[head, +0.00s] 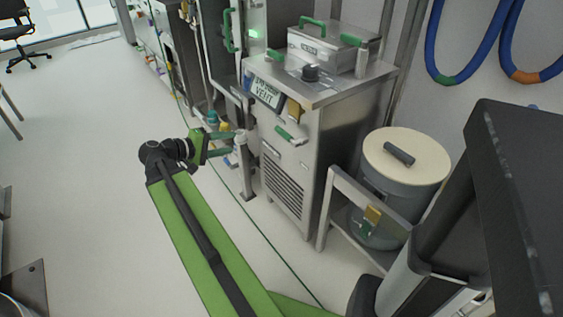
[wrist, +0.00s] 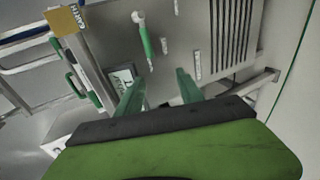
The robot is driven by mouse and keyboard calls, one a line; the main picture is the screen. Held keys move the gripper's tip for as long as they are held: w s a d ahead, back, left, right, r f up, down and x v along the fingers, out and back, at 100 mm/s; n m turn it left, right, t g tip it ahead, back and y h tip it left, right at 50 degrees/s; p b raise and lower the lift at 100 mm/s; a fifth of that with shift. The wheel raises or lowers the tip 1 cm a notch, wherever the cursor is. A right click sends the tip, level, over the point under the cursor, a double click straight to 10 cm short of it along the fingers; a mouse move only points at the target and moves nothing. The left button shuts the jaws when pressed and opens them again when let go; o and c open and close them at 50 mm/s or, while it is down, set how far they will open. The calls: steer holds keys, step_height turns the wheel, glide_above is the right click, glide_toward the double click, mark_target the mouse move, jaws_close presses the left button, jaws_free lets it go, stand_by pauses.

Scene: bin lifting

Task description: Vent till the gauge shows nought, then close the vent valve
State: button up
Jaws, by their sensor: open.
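A steel cabinet (head: 318,140) stands right of centre in the head view, with a sign reading VENT (head: 264,93) on its front. A green-handled lever (head: 290,136) is on the front below the sign; in the wrist view the green handle (wrist: 146,42) lies beyond the fingertips, apart from them. My gripper (head: 224,143) is left of the cabinet front, open and empty; its two green fingers (wrist: 158,90) are spread in the wrist view. I cannot make out any gauge reading.
A grey bin with a cream lid (head: 407,160) stands on a low frame right of the cabinet. A metal box with green handles (head: 325,50) sits on top. A short post (head: 244,165) stands close beside my gripper.

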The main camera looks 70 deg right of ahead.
mark_target(280, 133)
steer(key=shift+m+g+h, duration=0.3)
steer(key=shift+g+h, duration=0.2)
steer(key=shift+g, duration=0.4)
steer(key=b+x, duration=0.2)
steer(key=x, duration=0.5)
steer(key=b+x, duration=0.1)
steer(key=x, duration=0.7)
steer(key=s+b+x, duration=0.1)
steer(key=b+x, duration=0.1)
steer(key=x, duration=0.5)
steer(key=shift+s+a+f+b, duration=0.2)
steer(key=shift+f+b, duration=0.05)
steer(key=shift+b, duration=0.1)
jaws_close()
